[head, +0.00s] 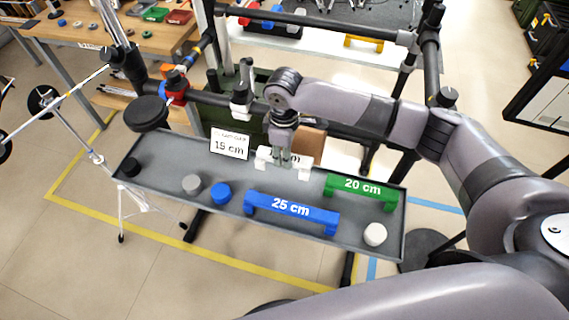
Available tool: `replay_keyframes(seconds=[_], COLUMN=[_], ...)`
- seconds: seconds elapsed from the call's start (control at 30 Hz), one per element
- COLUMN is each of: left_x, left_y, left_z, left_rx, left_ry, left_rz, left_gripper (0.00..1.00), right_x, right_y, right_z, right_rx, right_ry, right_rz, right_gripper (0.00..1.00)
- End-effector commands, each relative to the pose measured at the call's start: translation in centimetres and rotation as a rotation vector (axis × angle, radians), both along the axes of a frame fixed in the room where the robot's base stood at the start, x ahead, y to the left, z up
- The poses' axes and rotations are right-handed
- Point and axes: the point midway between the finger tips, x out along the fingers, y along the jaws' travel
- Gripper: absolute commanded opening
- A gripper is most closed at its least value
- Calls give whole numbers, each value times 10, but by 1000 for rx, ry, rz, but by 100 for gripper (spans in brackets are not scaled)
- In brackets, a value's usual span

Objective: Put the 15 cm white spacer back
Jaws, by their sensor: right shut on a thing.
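The white spacer (304,168), with part of its "cm" lettering showing, is at the back of the grey tray (160,185). My right gripper (284,157) reaches down from above and is shut on the middle of the spacer, hiding part of it. I cannot tell whether the spacer rests on the tray floor or is slightly above it. A white "15 cm" sign (230,146) stands at the tray's back edge, just left of the spacer. My left gripper is not in view.
In the tray lie a blue 25 cm spacer (290,208), a green 20 cm spacer (360,187), and black, grey, blue and white round pieces. A black-barred frame (210,98) stands behind the tray. Bare tray floor shows left of the white spacer.

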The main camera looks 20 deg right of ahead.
Motion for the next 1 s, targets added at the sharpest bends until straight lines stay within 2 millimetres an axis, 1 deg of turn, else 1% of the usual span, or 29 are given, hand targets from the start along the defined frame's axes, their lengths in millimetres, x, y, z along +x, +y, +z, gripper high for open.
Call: replay_keyframes(seconds=[0.17, 0.3, 0.4, 0.5, 0.7, 0.83, 0.87, 1.0], left_x=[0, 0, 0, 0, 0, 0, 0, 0], left_y=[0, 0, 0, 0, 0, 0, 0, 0], left_z=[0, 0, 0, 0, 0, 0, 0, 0], left_rx=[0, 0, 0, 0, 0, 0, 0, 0], left_ry=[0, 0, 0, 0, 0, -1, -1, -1], left_rz=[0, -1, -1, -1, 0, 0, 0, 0], left_gripper=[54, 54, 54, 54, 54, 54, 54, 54], right_x=[0, 0, 0, 0, 0, 0, 0, 0], right_y=[0, 0, 0, 0, 0, 0, 0, 0], right_z=[-15, -37, -49, -53, -52, -56, -56, -55], right_rx=[-1, 0, 0, 0, 0, 0, 0, 0], right_ry=[1, 2, 0, -1, -1, 0, 0, 0], right_rz=[-1, -1, 0, 0, 0, -1, -1, 0], right_gripper=[0, 0, 0, 0, 0, 0, 27, 37])
